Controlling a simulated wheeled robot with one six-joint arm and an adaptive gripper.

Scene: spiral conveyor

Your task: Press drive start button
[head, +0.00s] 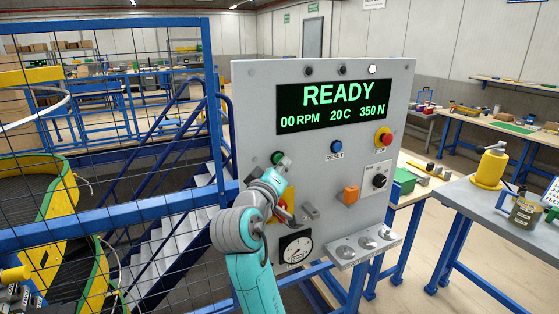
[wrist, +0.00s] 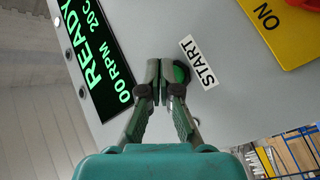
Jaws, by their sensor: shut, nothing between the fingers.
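The control panel (head: 330,227) is a grey upright board. Its display (head: 335,106) reads READY, 00 RPM, 20 C, 350 N. The green start button (head: 278,157) is at the left of the panel; in the wrist view the button (wrist: 182,73) shows beside the START label (wrist: 198,61), partly hidden by a finger. My gripper (wrist: 162,72) is shut and empty, its fingertips at the panel, over the button's edge. In the head view my gripper (head: 276,170) is just below the button. I cannot tell whether the fingertips touch it.
A blue reset button (head: 336,146), red stop button (head: 383,138), black knob (head: 379,181) and orange switch (head: 350,194) share the panel. A yellow plate (wrist: 285,28) marked ON is beside the label. Blue mesh fencing (head: 110,130) stands left; a workbench (head: 500,215) is right.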

